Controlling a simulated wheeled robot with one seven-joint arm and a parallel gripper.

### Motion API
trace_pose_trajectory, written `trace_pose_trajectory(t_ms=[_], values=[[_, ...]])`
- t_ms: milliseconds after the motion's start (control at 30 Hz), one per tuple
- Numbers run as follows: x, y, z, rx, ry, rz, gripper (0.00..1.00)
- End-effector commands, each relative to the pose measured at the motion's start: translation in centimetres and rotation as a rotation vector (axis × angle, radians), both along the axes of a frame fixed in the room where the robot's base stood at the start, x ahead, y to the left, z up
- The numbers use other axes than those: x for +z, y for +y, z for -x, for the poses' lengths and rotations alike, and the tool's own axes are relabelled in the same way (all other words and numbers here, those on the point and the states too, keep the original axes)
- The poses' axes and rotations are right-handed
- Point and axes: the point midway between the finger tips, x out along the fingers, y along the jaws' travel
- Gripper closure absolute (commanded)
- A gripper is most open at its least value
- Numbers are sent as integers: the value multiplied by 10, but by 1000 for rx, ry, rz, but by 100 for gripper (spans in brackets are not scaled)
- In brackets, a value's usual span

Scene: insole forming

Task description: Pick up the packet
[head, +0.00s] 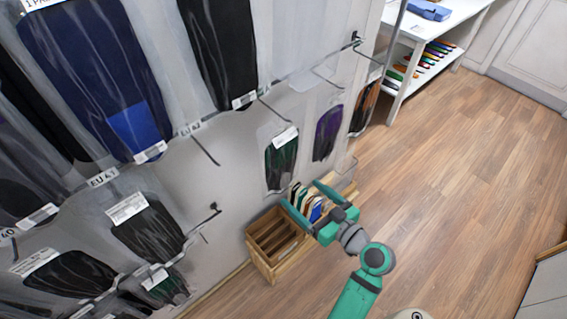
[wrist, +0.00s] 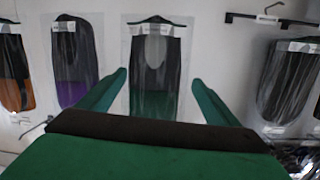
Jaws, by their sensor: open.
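Clear packets with dark contents hang on the wall rack; which one the task means is not shown. A black and green packet (head: 282,160) with a white label hangs low on the wall in the head view. In the wrist view a black and green packet (wrist: 153,70) hangs upright straight ahead, seen between the fingers. My gripper (head: 301,193) is open and empty, and in the head view it appears just below that packet. Its two green fingers (wrist: 160,79) show apart in the wrist view. They do not visibly grip the packet.
A purple and black packet (wrist: 76,65) hangs to the left, and a black one (wrist: 286,80) to the right. A white shelf (head: 398,100) stands at the back. The wooden floor at right is clear.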

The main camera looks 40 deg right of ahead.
Motion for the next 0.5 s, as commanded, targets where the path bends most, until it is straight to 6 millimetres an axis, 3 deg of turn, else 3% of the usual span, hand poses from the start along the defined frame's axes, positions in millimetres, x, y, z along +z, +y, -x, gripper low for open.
trace_pose_trajectory(t_ms=[100, 233, 500], values=[[21, -19, 13, 36, -25, 58, 15], [30, -25, 18, 61, -36, 86, 15], [26, -22, -17, 67, -38, 89, 15]])
